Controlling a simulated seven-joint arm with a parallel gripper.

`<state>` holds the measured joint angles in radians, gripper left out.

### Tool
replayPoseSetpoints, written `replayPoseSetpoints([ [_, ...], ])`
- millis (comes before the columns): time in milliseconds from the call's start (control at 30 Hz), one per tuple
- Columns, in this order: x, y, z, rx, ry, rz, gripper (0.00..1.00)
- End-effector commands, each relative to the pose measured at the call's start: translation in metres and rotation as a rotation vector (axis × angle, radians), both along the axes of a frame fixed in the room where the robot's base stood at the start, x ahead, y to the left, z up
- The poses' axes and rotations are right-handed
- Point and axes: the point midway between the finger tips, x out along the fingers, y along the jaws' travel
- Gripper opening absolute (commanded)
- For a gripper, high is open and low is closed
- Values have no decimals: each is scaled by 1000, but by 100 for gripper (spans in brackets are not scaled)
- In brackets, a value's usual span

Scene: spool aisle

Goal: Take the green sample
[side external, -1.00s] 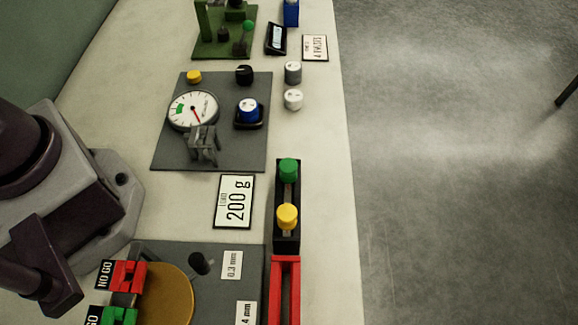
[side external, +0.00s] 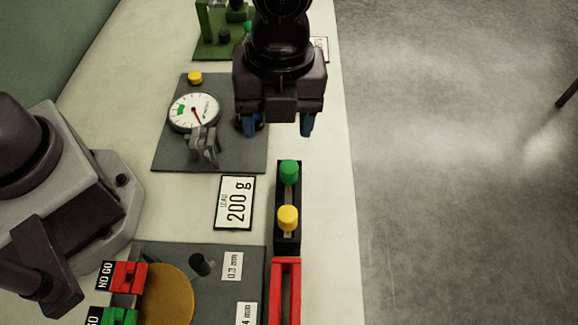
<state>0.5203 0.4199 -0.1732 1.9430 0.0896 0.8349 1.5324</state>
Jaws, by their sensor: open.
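The green sample (side external: 289,171) is a short round piece with a green top, standing at the far end of a narrow black rack (side external: 287,245). A yellow sample (side external: 288,217) stands in the same rack, nearer the camera. My gripper (side external: 278,128) is open and empty, its blue fingertips pointing down. In the picture it is just above and beyond the green sample, apart from it. It hides most of the blue-topped piece on the dial plate and the small white and grey pieces behind.
A dark plate (side external: 175,150) with a dial gauge (side external: 194,111) and yellow knob lies to the left. A red frame (side external: 285,291) adjoins the rack's near end. The table's right edge runs close to the rack.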

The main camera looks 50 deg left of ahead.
Motion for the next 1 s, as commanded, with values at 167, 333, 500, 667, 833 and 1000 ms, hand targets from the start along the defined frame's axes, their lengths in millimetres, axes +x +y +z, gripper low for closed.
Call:
replayPoseSetpoints([
  [167,14,-12,6,-35,-32,-367,61],
  [333,15,-12,4,-38,-32,-516,61],
  [500,13,-11,-20,-35,-26,-535,61],
  [667,13,-11,-50,-36,-27,-533,61],
  [833,14,-10,-69,-37,-30,-532,61],
  [1000,14,-8,-82,-36,-28,-531,61],
])
